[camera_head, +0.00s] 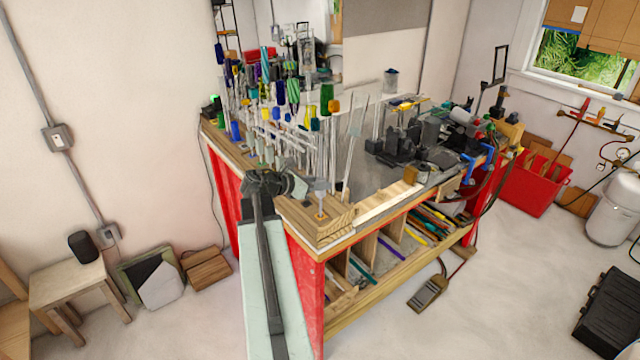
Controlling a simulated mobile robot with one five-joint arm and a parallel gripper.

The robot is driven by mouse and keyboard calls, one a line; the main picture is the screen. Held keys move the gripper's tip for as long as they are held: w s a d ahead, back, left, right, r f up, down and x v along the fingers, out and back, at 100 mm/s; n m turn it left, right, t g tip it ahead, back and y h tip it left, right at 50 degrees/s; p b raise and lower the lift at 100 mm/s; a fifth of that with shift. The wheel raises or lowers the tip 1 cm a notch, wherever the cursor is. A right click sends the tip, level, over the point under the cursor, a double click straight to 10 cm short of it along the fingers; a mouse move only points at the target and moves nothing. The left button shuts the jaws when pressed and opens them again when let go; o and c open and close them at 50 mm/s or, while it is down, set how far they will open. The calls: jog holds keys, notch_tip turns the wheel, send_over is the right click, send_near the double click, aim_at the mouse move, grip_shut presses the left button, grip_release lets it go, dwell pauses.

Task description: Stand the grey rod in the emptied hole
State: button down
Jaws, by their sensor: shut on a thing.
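My arm reaches up to the near corner of the bench, and my gripper (296,186) is at the front of the wooden rack. It is shut on a slim, pale grey rod (320,190), which looks about upright. The wooden rack (318,218) has light and dark wood grain at this corner. The rod's lower end is close to the rack top; I cannot tell whether it is in a hole or above it. The fingertips are small and partly lost among the glass behind. I cannot make out an empty hole.
Many coloured and clear rods (291,90) stand crowded along the rack behind and left of my gripper. Tall clear rods (352,140) stand just to the right. Dark tools (405,140) fill the bench further right. A red bin (535,185) stands on the floor.

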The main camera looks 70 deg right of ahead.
jog(key=shift+f+b, duration=1.3)
jog(key=shift+f, duration=0.55)
jog(key=c, duration=1.1)
grip_release()
jog(key=p+v, duration=0.2)
jog(key=v, duration=0.6)
jog(key=shift+f, duration=0.1)
